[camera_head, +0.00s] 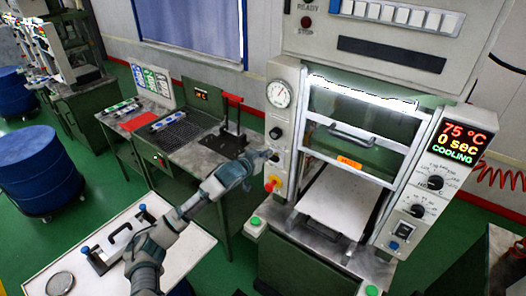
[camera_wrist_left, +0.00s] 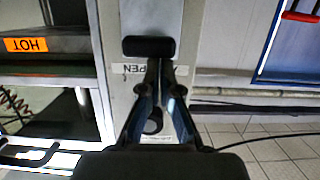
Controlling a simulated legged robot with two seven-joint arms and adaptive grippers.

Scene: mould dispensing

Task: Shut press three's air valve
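The press (camera_head: 355,140) stands at the right in the head view, with a gauge (camera_head: 279,94) on its left post. Below the gauge is a black knob (camera_head: 276,133). My left gripper (camera_head: 268,155) is at this post, just below that knob. In the left wrist view, a black handle (camera_wrist_left: 148,47) lies crosswise on the post above a label reading OPEN, seen upside down. My left gripper's fingertips (camera_wrist_left: 160,64) are close together just below the handle. I cannot tell whether they touch it. Another round black knob (camera_wrist_left: 153,122) shows between the fingers. My right gripper is out of view.
A red and yellow button (camera_head: 272,184) sits below my gripper on the post. The press display (camera_head: 456,143) reads 75 °C, 0 sec, COOLING. A HOT label (camera_wrist_left: 26,45) marks the press. A green bench (camera_head: 180,135) and a white-topped cart (camera_head: 110,250) stand left.

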